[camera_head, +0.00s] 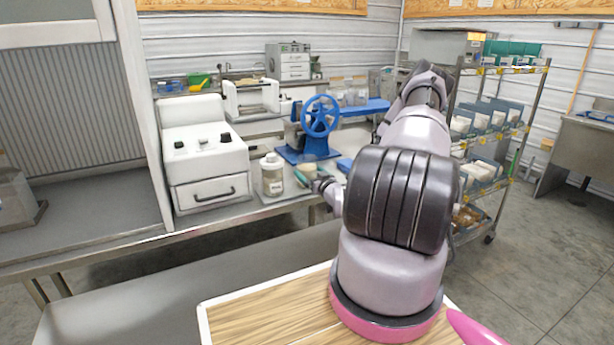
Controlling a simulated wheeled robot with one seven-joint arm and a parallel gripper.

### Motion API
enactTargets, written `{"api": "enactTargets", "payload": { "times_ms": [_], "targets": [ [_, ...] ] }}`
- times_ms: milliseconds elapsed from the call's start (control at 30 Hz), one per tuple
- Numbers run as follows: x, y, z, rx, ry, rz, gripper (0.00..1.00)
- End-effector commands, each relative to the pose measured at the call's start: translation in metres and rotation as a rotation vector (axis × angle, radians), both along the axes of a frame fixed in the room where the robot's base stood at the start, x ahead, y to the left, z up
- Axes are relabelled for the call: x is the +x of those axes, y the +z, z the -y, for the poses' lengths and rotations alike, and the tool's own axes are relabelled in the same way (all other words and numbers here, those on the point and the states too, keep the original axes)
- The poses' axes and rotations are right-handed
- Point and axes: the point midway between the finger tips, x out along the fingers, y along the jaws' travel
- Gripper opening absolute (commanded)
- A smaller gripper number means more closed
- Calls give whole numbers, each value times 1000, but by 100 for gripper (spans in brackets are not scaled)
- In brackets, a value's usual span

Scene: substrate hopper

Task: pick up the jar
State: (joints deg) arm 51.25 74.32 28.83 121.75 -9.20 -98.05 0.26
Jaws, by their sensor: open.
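A clear jar (272,178) with a whitish lid stands upright on the grey workbench near its front edge, beside the white machine. A small pale, cream-coloured container (308,168) stands just right of it and slightly behind, partly hidden by my gripper. My gripper (309,177) is at the end of my arm, right of the jar and close in front of the pale container. It has teal fingertips and is open. The gap between fingers is small in the picture, and I cannot tell whether they touch the container.
A white machine with a drawer (211,160) stands left of the jar. A blue hand-wheel device (319,118) stands behind the gripper. A wire shelf (495,130) with trays is at right, and a sink (590,140) is beyond. The floor between is clear.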

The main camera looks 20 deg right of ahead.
Motion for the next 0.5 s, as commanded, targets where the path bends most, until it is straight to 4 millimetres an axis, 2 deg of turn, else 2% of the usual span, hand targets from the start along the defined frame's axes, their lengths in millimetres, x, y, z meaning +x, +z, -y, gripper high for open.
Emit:
{"api": "enactTargets", "payload": {
  "times_ms": [133, 333, 500],
  "targets": [
    [12, 0, 0, -2, 0, 1, 100],
    [43, -2, 0, -1, 0, 1, 100],
    [55, -2, -1, 0, 0, -1, 100]
  ]
}}
